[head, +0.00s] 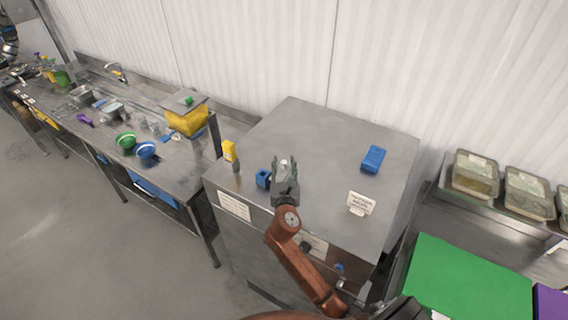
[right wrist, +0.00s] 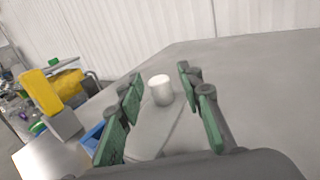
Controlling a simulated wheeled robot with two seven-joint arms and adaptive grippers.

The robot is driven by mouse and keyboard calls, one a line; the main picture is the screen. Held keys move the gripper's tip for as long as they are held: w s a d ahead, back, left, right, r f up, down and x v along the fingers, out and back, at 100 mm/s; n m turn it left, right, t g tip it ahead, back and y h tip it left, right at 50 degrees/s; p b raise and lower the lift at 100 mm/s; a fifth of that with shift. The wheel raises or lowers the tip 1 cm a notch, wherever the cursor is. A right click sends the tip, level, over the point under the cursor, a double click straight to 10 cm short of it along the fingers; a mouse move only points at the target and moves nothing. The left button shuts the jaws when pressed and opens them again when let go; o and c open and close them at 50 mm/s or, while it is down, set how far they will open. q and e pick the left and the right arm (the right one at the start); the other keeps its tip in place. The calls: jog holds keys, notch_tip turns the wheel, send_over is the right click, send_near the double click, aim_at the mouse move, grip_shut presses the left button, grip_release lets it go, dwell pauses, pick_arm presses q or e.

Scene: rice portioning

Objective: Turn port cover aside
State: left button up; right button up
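The port cover (right wrist: 158,132) looks like a flat grey plate on the steel cabinet top (head: 325,150), with a short pale cylindrical knob (right wrist: 160,90) standing on it. The knob also shows as a small light spot in the head view (head: 284,162). My right gripper (head: 285,167) is over the front left part of the cabinet top. In the right wrist view its green-padded fingers (right wrist: 160,100) are spread, one on each side of the knob, with gaps to it. The cover's outline is hard to make out, and the gripper hides it in the head view. My left gripper is not in view.
A blue holder (head: 263,179) stands close left of my right gripper, with a yellow-topped item (head: 229,152) beyond it. A blue block (head: 373,159) and a small white sign (head: 360,203) stand to the right. The top between them is clear.

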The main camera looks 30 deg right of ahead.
grip_shut()
dwell(0.6)
